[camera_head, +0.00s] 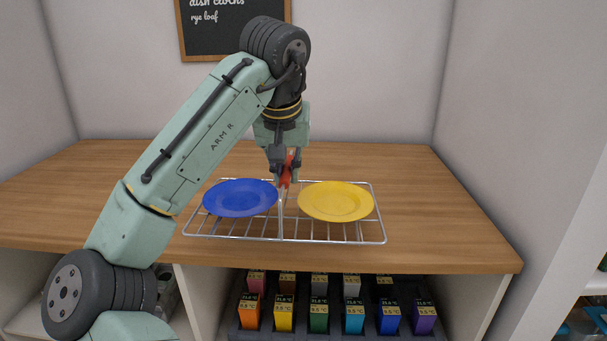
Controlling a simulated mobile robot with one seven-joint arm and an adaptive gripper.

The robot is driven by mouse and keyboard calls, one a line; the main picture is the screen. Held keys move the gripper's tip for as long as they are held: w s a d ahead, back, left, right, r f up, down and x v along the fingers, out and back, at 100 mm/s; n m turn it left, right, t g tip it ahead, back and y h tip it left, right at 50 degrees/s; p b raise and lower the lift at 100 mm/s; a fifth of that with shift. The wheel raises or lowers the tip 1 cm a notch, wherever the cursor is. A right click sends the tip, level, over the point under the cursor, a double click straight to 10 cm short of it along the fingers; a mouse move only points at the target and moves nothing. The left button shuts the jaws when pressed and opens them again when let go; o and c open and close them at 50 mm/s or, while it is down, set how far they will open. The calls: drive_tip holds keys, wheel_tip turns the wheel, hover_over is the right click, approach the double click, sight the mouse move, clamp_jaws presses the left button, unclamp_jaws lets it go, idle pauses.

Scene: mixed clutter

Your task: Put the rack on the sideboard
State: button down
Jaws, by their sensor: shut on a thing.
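A silver wire rack (330,231) is over the wooden top of the sideboard (440,215), close to its front edge. It looks level; I cannot tell whether it touches the wood. A blue plate (240,198) lies on its left half and a yellow plate (336,202) on its right half. My gripper (285,183) points down at the middle of the rack, between the plates, and is shut on the rack there. A red piece shows between the fingers; the exact grip point is partly hidden.
The sideboard top is clear to the left, right and behind the rack. Below it, a dark tray (340,334) holds several coloured labelled boxes. A blackboard (233,28) hangs on the back wall. White shelving (570,200) stands at the right.

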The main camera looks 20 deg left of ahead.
drive_tip(key=p, duration=0.2)
approach(301, 181)
drive_tip(key=shift+w+a+f, duration=0.15)
drive_tip(key=shift+a+f, duration=0.05)
drive_tip(key=shift+f, duration=0.8)
drive_tip(key=shift+w+a+f, duration=0.1)
drive_tip(key=shift+w+f, duration=0.05)
drive_tip(key=shift+w, duration=0.35)
drive_tip(key=shift+w+f, duration=0.15)
drive_tip(key=shift+w, duration=0.35)
drive_tip(key=shift+f, duration=1.65)
drive_tip(key=shift+f, duration=0.1)
drive_tip(key=c, duration=1.6)
unclamp_jaws()
drive_tip(key=shift+c, duration=0.2)
